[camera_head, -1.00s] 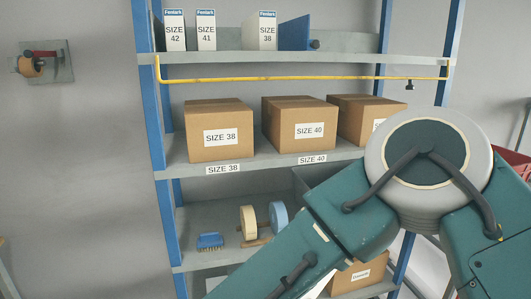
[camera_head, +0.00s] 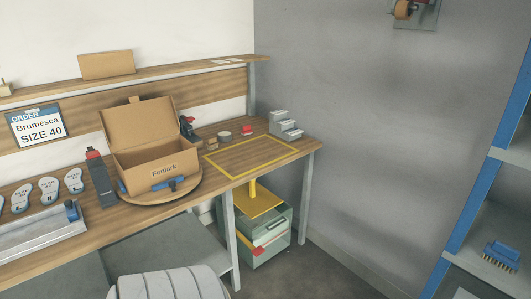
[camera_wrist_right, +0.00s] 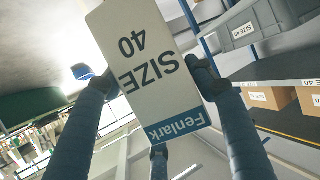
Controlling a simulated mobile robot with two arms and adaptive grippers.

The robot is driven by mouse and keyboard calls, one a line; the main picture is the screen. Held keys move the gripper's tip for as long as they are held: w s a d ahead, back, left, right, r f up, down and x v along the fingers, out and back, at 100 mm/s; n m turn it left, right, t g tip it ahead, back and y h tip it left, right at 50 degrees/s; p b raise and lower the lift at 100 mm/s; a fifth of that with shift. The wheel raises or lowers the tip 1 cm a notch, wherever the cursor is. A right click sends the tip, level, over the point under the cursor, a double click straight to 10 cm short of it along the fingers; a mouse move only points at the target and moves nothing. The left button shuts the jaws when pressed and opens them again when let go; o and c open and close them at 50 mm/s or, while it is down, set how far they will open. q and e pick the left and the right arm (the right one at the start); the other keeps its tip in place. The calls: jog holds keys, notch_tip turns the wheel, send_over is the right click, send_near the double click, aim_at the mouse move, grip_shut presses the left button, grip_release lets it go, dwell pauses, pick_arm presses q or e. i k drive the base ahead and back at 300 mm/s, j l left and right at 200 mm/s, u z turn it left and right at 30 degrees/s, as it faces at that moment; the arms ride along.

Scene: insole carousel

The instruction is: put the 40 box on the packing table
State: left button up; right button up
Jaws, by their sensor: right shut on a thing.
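The 40 box (camera_wrist_right: 135,50) is a white carton with a blue Fenlark band and the words SIZE 40, seen upside down in the right wrist view. My right gripper (camera_wrist_right: 145,76) is shut on it, with dark fingers on both sides. The packing table (camera_head: 215,187) is wooden and stands along the wall in the head view. A yellow outlined rectangle (camera_head: 250,157) on its right part is empty. Neither gripper shows in the head view, and my left gripper is in no view.
An open brown Fenlark carton (camera_head: 160,172) stands on a round wooden board left of the outline. A grey stepped block (camera_head: 285,125) and small items lie behind the outline. An order board (camera_head: 36,125) reads Brumesca SIZE 40. A blue-posted shelf (camera_head: 478,200) stands at the right.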

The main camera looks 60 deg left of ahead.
aim_at(251, 154)
jog(key=i+j+u, duration=0.1)
jog(key=u, duration=0.4)
jog(key=i+j+u, duration=0.1)
jog(key=u, duration=0.35)
jog(key=i+j+u, duration=0.1)
jog(key=u, duration=0.4)
jog(key=i+u, duration=0.15)
jog(key=u, duration=0.35)
jog(key=i+l+u, duration=0.45)
jog(key=i, duration=0.45)
jog(key=i+l+u, duration=0.4)
jog(key=i+l, duration=0.75)
